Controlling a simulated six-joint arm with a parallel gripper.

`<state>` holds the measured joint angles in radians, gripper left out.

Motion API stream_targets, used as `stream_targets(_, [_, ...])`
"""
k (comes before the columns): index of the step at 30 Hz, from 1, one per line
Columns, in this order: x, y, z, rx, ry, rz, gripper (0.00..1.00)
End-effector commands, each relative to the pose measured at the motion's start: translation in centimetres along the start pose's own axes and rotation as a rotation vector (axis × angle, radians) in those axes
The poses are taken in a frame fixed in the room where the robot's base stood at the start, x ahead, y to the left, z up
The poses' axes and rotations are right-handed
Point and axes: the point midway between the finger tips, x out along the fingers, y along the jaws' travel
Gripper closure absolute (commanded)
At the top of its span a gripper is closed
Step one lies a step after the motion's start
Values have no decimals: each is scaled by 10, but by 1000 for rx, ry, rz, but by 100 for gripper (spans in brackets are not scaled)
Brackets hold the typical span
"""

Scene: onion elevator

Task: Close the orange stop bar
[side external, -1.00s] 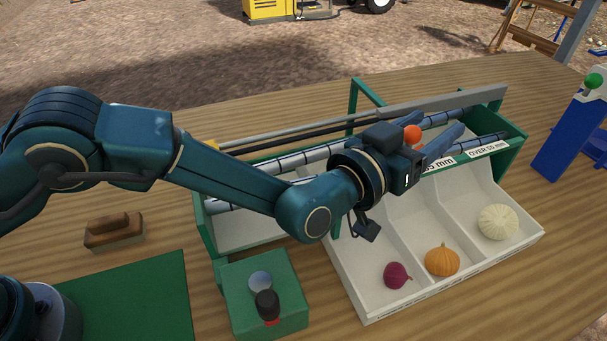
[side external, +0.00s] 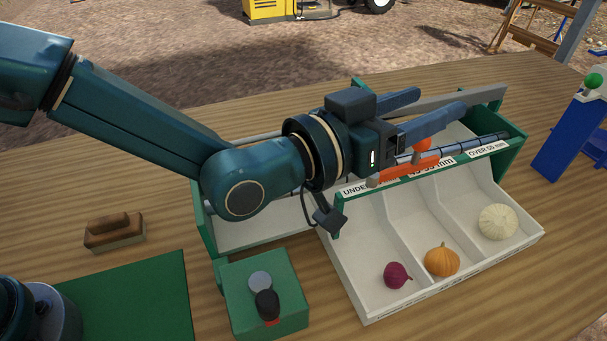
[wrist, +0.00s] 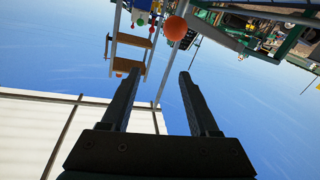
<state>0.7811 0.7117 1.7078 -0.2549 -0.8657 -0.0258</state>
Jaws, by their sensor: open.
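The orange stop bar (side external: 408,170) lies along the front edge of the green-framed sorter, near the labels above the bins. An orange ball knob (side external: 422,145) shows just above the bar and also in the wrist view (wrist: 175,28). My gripper (side external: 440,101) is open and empty, with its two fingers pointing right. In the side view, its fingers appear above the bar and knob. In the wrist view, my gripper (wrist: 160,75) points upward in the picture, with the ball beyond its tips. Part of the sorter is hidden behind my wrist.
The white bin tray (side external: 375,300) holds a red onion (side external: 397,275), an orange onion (side external: 442,260) and a white onion (side external: 498,222). A green box with a black knob (side external: 267,303) stands left of it. A brush (side external: 114,232) lies farther left. A blue stand (side external: 570,140) is at right.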

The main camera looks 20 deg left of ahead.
Motion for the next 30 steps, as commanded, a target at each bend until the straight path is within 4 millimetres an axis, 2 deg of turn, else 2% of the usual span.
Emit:
stream_targets(1, [0, 3, -12, -1, 7, 1, 39])
stream_targets(12, [0, 16, -82, -1, 5, 2, 39])
stream_targets(20, [-20, -22, -99, 1, -132, -36, 39])
stream_targets(30, [-63, -65, -113, 6, -307, -108, 39])
